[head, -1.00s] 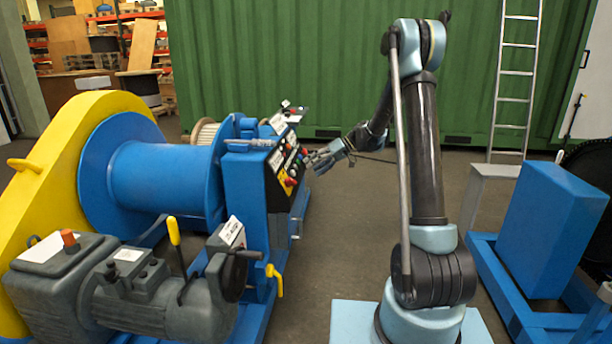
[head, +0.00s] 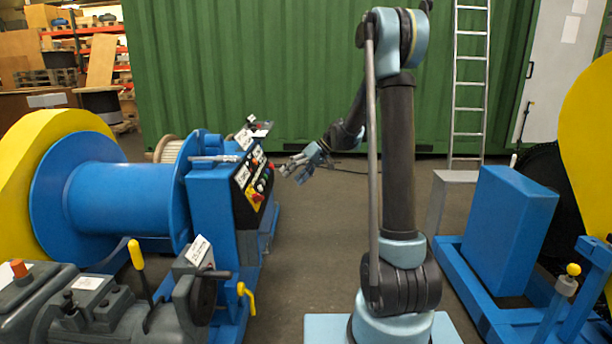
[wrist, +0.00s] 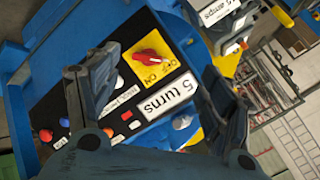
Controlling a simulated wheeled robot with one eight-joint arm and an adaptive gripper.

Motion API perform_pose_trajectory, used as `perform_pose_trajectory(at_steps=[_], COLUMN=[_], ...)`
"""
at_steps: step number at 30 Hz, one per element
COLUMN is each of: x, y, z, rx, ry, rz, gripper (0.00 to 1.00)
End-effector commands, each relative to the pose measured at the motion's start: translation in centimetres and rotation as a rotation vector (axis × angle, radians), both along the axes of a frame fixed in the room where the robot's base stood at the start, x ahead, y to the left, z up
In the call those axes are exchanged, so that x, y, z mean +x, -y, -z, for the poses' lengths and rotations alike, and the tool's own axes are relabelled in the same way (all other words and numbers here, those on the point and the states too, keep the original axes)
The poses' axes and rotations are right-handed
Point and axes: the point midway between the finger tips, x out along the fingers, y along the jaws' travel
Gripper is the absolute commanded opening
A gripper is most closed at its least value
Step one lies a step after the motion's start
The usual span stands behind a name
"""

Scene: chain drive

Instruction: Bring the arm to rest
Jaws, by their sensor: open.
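My gripper (head: 291,169) is open and empty in the head view, at the right side of the blue control box (head: 214,207). In the wrist view my gripper (wrist: 165,95) has its two fingers spread apart. Nothing is held between the fingers. My arm stands raised, with its forearm sloping down to the left toward the panel. Whether a fingertip touches the panel cannot be told.
A blue drum (head: 120,200) with a yellow guard (head: 35,170) and a grey motor unit (head: 110,300) with levers stand at left. A blue block on a frame (head: 508,230) stands at right. A ladder (head: 470,80) leans on the green container (head: 250,60). Open floor lies between.

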Motion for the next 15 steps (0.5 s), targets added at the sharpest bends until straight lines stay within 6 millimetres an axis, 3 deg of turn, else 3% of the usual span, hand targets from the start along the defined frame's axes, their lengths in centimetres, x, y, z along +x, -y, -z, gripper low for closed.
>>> perform_pose_trajectory(at_steps=[6,15], x=[-4.6,-11.0], y=[3.0,7.0], z=[-1.9,-3.1], rx=[-0.096,-0.224], ry=[-0.022,-0.043], rz=[0.078,0.192], gripper=[0.74,0.74])
